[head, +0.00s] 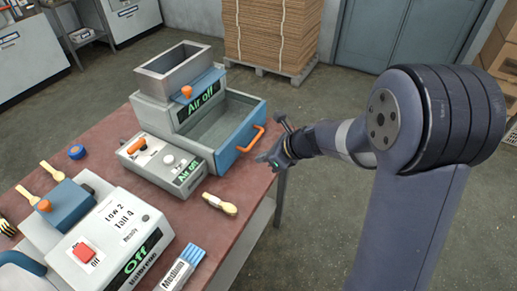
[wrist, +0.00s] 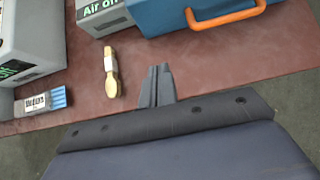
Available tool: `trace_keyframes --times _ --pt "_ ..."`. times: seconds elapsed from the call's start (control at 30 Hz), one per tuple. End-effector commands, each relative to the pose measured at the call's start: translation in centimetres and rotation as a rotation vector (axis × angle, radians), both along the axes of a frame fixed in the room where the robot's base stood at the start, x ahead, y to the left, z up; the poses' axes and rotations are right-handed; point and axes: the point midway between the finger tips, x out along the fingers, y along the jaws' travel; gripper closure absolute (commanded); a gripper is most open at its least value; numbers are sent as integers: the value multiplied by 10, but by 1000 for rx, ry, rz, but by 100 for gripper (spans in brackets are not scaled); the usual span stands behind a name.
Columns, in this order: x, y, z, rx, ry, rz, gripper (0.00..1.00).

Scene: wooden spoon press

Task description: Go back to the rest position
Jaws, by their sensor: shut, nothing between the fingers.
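My gripper (head: 272,160) is shut and empty. In the head view it is at the right edge of the table, near the orange handle of the blue-fronted drawer, and my arm reaches in from the right. In the wrist view my gripper (wrist: 160,70) shows its fingers together over the table's edge.
The red-brown table (head: 120,135) holds the air machine (head: 165,112), its control box (head: 160,165) and the press (head: 95,225). A blue bundle marked Medium (head: 183,268) lies at the front. Stacked cardboard (head: 270,32) stands behind; open floor lies to the right.

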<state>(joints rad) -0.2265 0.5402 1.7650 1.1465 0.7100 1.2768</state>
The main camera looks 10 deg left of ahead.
Motion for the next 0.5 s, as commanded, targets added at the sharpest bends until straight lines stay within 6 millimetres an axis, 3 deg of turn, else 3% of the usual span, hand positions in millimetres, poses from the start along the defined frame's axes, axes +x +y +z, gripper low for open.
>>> trace_keyframes --times 0.5 --pt "1 4 -5 0 2 2 100"
